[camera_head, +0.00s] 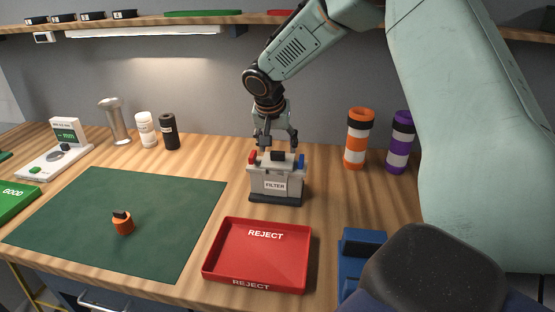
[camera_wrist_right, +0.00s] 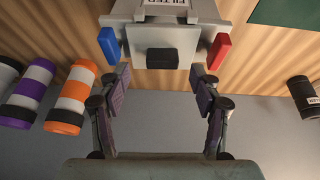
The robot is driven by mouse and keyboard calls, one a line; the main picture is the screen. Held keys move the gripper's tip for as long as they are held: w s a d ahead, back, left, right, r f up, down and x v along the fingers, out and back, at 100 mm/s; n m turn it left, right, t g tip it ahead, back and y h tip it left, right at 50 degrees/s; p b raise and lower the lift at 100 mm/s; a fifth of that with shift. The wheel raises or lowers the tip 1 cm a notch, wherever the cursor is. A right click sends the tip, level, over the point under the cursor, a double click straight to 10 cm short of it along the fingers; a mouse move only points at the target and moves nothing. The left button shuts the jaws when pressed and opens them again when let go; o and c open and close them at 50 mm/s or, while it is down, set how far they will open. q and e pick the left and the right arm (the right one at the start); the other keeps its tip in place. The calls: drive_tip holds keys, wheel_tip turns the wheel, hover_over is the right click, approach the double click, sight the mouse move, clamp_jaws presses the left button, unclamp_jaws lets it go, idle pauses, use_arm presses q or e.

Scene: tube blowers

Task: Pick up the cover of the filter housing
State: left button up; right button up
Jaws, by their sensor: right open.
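The filter housing (camera_head: 262,185) is a grey box labelled FILTER on a dark base, standing on the bench. Its cover (camera_head: 268,162) is the light grey top with a black knob (camera_head: 279,156). A red clip (camera_head: 253,157) and a blue clip (camera_head: 301,161) stand at the two sides. My right gripper (camera_head: 277,146) points down just above the cover, open and empty. In the right wrist view the cover (camera_wrist_right: 140,77) and black knob (camera_wrist_right: 162,59) lie just beyond and between the spread fingertips (camera_wrist_right: 160,78). My left gripper is not in view.
A red REJECT tray (camera_head: 250,262) lies in front of the housing. A green mat (camera_head: 150,220) with an orange part (camera_head: 123,223) is at left. Orange (camera_head: 357,138) and purple (camera_head: 399,142) banded cylinders stand at right. A blue holder (camera_head: 358,255) is at front right.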

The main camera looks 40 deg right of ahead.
sight(278, 157)
drive_tip(key=shift+x, duration=0.9)
drive_tip(key=shift+w+d+f, duration=0.1)
drive_tip(key=shift+w+f, duration=0.15)
drive_tip(key=shift+f, duration=0.15)
drive_tip(key=shift+s+a+r, duration=0.2)
drive_tip(key=shift+r, duration=0.05)
drive_tip(key=shift+c, duration=0.4)
drive_tip(key=shift+w+d+f, duration=0.2)
drive_tip(key=shift+w, duration=0.05)
drive_tip(key=c, duration=0.5)
drive_tip(key=shift+s+a+r, duration=0.15)
drive_tip(key=shift+s, duration=0.05)
drive_tip(key=c, duration=0.5)
drive_tip(key=shift+w, duration=0.15)
clamp_jaws()
